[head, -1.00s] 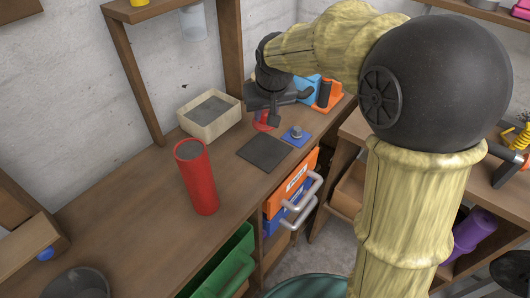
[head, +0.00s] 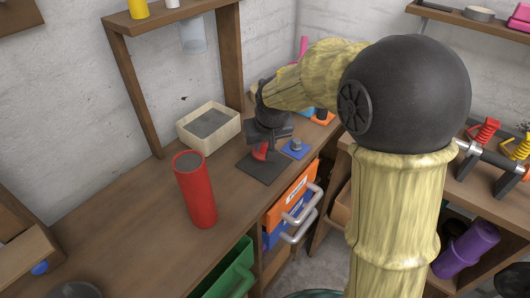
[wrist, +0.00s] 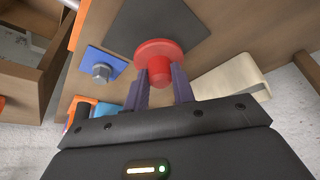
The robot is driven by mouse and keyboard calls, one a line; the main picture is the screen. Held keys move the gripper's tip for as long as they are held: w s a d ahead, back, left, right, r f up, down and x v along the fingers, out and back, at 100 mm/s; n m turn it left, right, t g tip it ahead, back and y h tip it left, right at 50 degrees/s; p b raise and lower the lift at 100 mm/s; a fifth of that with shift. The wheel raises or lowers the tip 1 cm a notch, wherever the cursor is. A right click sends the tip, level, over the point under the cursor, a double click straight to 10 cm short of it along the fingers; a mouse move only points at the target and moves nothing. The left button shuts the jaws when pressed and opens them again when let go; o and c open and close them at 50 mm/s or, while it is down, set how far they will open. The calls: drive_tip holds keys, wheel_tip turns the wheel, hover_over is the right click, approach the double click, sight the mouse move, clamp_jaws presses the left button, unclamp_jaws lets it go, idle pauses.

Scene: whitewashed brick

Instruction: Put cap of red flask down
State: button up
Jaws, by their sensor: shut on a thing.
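The red flask (head: 197,200) stands upright on the wooden bench, its top dark. Its red cap (head: 261,152) is held in my gripper (head: 264,146), away from the flask at the back right. In the wrist view, the cap (wrist: 157,50) shows a wide flange and a narrower knob between the two purple-grey fingers of my gripper (wrist: 160,85). The cap is over the dark square mat (head: 262,170), near its back edge. The mat also shows beyond the cap in the wrist view (wrist: 150,18). I cannot tell whether the cap touches the mat.
A blue plate with a grey bolt (head: 296,147) lies right of the mat. A cream box (head: 207,145) stands behind and left. Orange and blue drawers (head: 291,199) with grey handles are below the bench front. The bench between flask and mat is clear.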

sight(265, 151)
drive_tip(key=shift+f, duration=1.8)
drive_tip(key=shift+f+b, duration=0.2)
drive_tip(key=shift+b, duration=0.15)
drive_tip(key=o, duration=1)
drive_tip(key=shift+r, duration=0.1)
drive_tip(key=shift+s+r, duration=0.15)
drive_tip(key=shift+r, duration=0.4)
drive_tip(key=p+v, duration=0.1)
drive_tip(key=v, duration=1)
drive_tip(key=shift+d+p, duration=0.15)
drive_tip(key=shift+p, duration=0.15)
